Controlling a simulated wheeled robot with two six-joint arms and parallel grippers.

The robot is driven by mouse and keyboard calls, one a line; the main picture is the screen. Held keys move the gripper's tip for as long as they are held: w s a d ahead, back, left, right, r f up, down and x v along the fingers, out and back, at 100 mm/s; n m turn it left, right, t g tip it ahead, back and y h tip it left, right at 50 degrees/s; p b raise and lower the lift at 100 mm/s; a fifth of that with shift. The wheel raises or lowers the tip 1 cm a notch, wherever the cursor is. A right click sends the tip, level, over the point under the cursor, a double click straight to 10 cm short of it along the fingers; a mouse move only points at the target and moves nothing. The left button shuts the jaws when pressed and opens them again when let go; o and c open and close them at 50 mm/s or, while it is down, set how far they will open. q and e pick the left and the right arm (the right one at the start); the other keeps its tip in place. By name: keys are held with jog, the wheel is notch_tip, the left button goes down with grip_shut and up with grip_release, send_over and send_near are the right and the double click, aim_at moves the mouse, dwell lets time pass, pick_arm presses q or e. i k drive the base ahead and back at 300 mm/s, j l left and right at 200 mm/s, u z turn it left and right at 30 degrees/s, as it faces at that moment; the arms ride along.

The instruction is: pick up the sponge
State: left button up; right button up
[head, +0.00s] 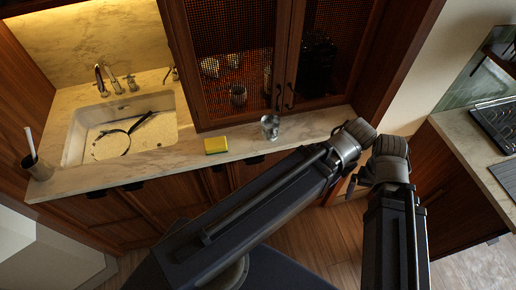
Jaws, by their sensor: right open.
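The sponge (216,145) is a small yellow block with a green edge. It lies on the front part of the marble counter (300,127), between the sink and a clear glass, in full view. My right arm reaches up from the bottom of the head view and folds at a grey joint just right of the counter's end. Its far link runs down out of the bottom edge. No gripper fingers show, and nothing of mine touches the sponge. My left gripper is not in view.
The clear glass (270,127) stands right of the sponge. The sink (75,151) at left holds a dark-rimmed round pan (110,146). A cup (39,169) with a brush stands at the left end. Glass-fronted cabinets (232,60) rise behind. A dark hob (497,122) is at right.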

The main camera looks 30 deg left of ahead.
aim_at(214, 146)
jog(key=j+u, duration=0.35)
jog(key=i+j+u, duration=0.1)
jog(key=j+u, duration=0.3)
jog(key=i+j+u, duration=0.1)
jog(key=j+u, duration=0.25)
jog(key=u, duration=1.35)
jog(key=z, duration=1.35)
